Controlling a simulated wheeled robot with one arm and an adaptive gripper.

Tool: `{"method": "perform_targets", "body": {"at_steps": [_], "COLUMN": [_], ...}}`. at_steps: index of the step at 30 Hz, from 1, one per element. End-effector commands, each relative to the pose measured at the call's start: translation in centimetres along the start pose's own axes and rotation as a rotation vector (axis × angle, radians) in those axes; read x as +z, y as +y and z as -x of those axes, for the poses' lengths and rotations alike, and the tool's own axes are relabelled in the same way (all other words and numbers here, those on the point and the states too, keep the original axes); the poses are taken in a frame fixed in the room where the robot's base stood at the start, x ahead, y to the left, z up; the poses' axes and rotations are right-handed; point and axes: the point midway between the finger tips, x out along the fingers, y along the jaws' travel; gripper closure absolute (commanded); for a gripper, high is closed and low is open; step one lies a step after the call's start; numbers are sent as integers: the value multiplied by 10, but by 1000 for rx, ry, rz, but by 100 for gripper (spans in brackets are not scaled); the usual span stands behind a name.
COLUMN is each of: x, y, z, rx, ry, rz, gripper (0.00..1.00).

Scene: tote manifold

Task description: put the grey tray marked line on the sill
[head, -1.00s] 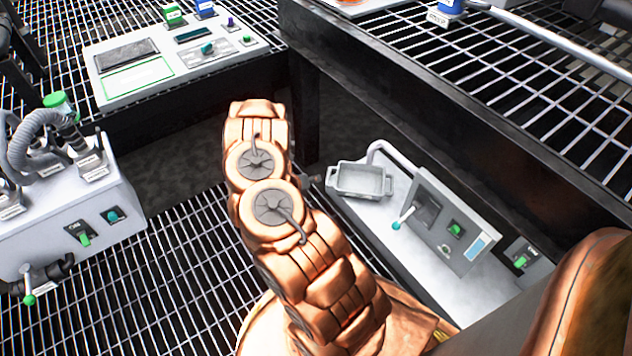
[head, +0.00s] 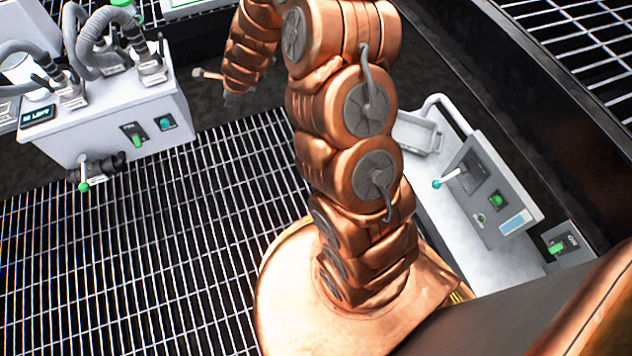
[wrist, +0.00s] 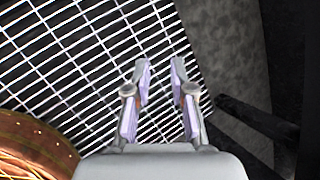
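A small light-grey open tray (head: 418,133) sits on the pale ledge to the right of my arm in the head view. My arm covers its left side, and I can read no marking on it. I cannot tell for sure which surface is the sill. My gripper (wrist: 160,72) shows in the wrist view with its two fingers apart and nothing between them. It points at bare floor grating, away from the tray. The tray is not in the wrist view.
A control panel with a teal-tipped lever (head: 437,184) and green button stands on the ledge beside the tray. A white hose box (head: 105,120) stands at the left. Black raised framework (head: 520,110) runs along the right. Open floor grating (head: 170,250) lies between.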

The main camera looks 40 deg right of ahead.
Motion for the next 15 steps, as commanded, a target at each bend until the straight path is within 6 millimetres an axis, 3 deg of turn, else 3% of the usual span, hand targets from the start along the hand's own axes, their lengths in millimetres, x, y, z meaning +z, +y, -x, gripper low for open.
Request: {"method": "perform_targets", "body": {"at_steps": [3,7,11,15], "x": [34,56,65,61], "y": [28,60,98,135], "z": [38,78,119,164], "rx": [81,160,246,334], "ry": [-67,-126,-175,-218], "rz": [230,483,734,999], "gripper": [77,77,77,77]}}
